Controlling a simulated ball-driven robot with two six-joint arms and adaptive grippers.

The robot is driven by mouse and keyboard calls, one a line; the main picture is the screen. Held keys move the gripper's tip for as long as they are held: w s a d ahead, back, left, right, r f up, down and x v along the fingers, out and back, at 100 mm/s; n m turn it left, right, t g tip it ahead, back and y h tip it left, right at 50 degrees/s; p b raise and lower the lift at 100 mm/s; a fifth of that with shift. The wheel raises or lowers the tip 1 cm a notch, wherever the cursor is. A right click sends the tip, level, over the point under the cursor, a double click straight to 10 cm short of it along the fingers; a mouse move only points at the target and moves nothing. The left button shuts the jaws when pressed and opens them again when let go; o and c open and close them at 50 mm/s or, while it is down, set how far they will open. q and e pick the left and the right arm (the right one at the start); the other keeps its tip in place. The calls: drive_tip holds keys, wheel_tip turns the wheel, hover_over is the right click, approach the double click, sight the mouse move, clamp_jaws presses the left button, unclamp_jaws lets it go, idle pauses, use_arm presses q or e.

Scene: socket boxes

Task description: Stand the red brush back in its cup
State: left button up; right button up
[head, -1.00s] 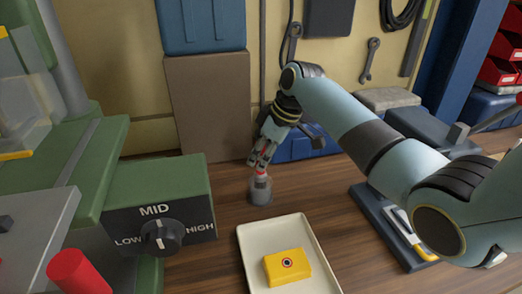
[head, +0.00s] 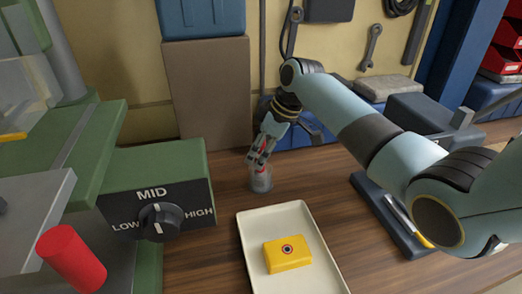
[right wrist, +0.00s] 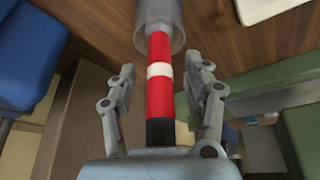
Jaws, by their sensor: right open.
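The red brush (right wrist: 160,97) has a white band and a black end. In the right wrist view it runs into the mouth of the grey cup (right wrist: 159,22). In the head view the cup (head: 260,181) stands upright on the wooden bench behind the tray, and a little of the red brush shows above it among the fingers. My right gripper (head: 258,159) is just above the cup. In the right wrist view its fingers (right wrist: 159,72) are open, one on each side of the brush with gaps between. The brush's lower end is hidden in the cup. My left gripper is not in view.
A cream tray (head: 246,246) with a yellow block (head: 287,254) lies in front of the cup. A green machine with a MID dial (head: 159,222) stands left, near a red cylinder (head: 71,258). A brown board (head: 208,95) stands behind. Bare bench lies between tray and machine.

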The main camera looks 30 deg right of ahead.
drive_tip(key=v, duration=1.2)
